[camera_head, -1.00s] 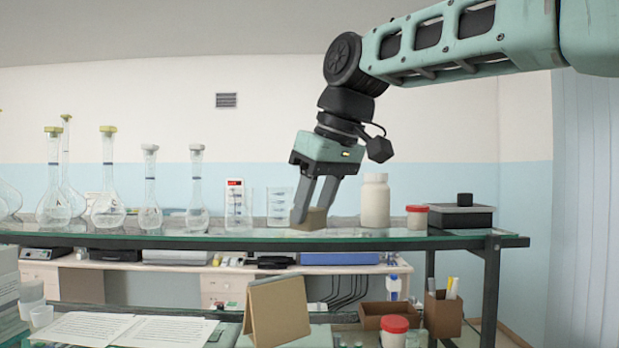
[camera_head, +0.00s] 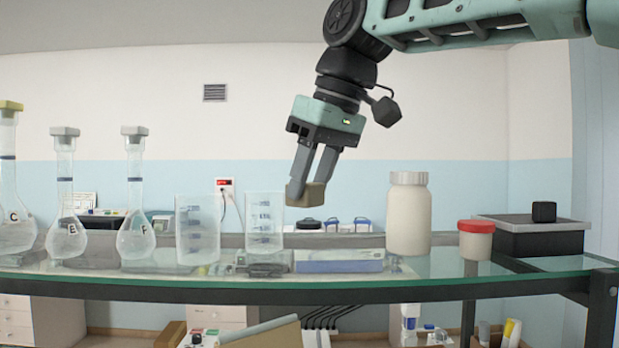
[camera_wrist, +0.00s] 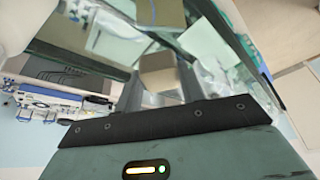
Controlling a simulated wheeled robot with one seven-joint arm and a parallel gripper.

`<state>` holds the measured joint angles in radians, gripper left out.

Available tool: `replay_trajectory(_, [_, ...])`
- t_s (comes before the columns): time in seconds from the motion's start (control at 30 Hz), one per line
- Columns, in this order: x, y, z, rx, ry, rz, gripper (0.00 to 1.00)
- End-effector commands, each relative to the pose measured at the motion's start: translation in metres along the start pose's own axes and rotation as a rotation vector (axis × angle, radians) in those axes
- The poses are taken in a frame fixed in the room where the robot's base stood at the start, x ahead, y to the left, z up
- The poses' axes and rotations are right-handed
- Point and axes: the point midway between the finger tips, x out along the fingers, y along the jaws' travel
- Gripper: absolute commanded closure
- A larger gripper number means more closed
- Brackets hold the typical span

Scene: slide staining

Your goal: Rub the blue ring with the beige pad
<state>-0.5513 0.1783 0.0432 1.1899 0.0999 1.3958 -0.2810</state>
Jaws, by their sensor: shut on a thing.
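The beige pad (camera_head: 306,196) is a small block held between the fingertips of my gripper (camera_head: 307,185). My gripper is shut on it and holds it in the air above the glass shelf. The pad also shows between the fingers in the wrist view (camera_wrist: 159,72). I cannot pick out the blue ring for certain. The flasks at the left carry narrow dark bluish bands on their necks, among them flask E (camera_head: 66,235) and flask F (camera_head: 135,235). My gripper is to the right of these flasks and well apart from them.
On the glass shelf (camera_head: 350,290) stand two graduated beakers (camera_head: 198,230), a white bottle (camera_head: 408,215), a red-lidded jar (camera_head: 476,242) and a black box (camera_head: 535,238). The beakers are left of my gripper and the bottle is right. The air around the pad looks clear.

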Motion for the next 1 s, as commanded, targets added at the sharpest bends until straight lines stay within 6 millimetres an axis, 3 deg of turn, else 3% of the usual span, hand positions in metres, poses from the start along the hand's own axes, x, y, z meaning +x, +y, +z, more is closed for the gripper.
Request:
replay_trajectory(0.63, [0.050, 0.000, 0.021, 0.002, 0.002, 0.000, 0.79])
replay_trajectory(1.0, [0.055, 0.000, 0.023, 0.002, 0.003, 0.001, 0.79])
